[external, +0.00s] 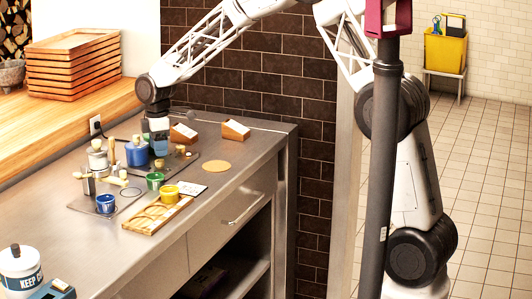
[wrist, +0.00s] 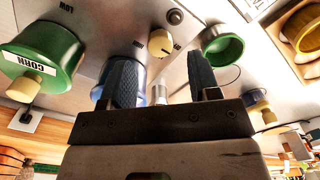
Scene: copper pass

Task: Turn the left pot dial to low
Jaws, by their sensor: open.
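A cream dial (wrist: 160,43) sits on the grey steel plate in the wrist view, just beyond and between my fingertips. I cannot tell from the labels whether it is the left pot's dial. A blue pot (wrist: 130,52) stands partly hidden behind one finger. A green pot (wrist: 45,55) labelled CORN is at the left of that view, with a cream knob below it. My gripper (wrist: 162,78) is open, with no dial between its fingers. In the external view my gripper (external: 158,148) is low over the counter, right of the blue pot (external: 137,153); its fingertips are hard to make out.
A white pot (external: 97,160), a green cup (external: 155,181), a yellow cup (external: 169,195) and a small blue cup (external: 105,204) crowd the counter. A wooden tray (external: 150,217) lies at the front edge.

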